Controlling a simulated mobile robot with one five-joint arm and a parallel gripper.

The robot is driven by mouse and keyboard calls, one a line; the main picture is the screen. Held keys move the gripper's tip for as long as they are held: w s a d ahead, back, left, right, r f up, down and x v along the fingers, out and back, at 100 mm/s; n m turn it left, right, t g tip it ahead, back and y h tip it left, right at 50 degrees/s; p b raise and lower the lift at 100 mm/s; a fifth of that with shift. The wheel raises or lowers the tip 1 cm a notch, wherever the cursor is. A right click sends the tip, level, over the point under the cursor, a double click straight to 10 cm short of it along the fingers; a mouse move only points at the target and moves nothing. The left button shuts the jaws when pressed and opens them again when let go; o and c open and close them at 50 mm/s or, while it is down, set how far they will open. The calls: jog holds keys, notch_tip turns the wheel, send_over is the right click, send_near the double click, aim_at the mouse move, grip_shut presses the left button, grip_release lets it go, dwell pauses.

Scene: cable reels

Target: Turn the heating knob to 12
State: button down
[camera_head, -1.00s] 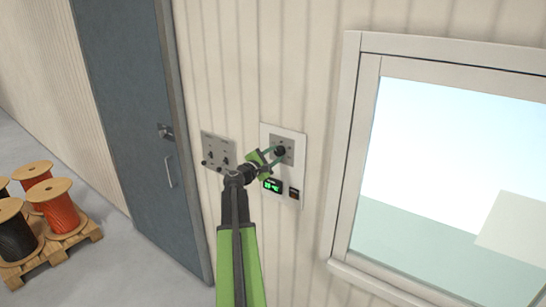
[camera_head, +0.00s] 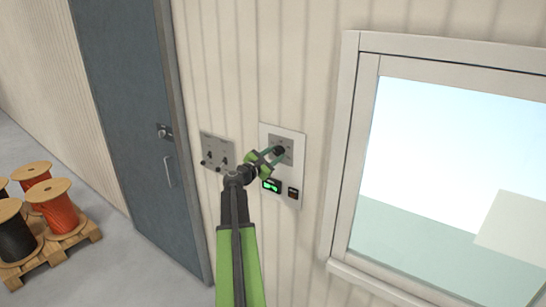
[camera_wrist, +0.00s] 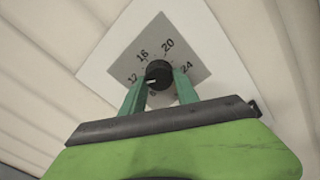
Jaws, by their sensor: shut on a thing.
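The heating knob (camera_wrist: 158,72) is round and black, on a grey dial plate (camera_wrist: 184,45) with the numbers 12, 16, 20 and 24 legible. Its pale pointer mark faces left, close to the 12. In the head view the knob (camera_head: 279,151) sits on the white wall panel (camera_head: 296,142). My gripper (camera_wrist: 159,82) is shut on the knob, with one green finger on each side. In the head view my gripper (camera_head: 275,155) reaches the panel from the left. The fingers hide part of the dial's lower numbers.
A green-lit display (camera_head: 271,185) and a small dark switch (camera_head: 293,193) are below the dial. A grey switch plate (camera_head: 217,152) is to the left, beside the door (camera_head: 140,120). A window (camera_head: 450,170) is to the right. Cable reels (camera_head: 60,207) stand on a pallet at far left.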

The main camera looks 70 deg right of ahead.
jog(key=shift+w+r, duration=0.1)
jog(key=shift+w, duration=0.05)
jog(key=c, duration=0.9)
grip_release()
jog(key=v, duration=1.7)
jog(key=shift+a, duration=0.25)
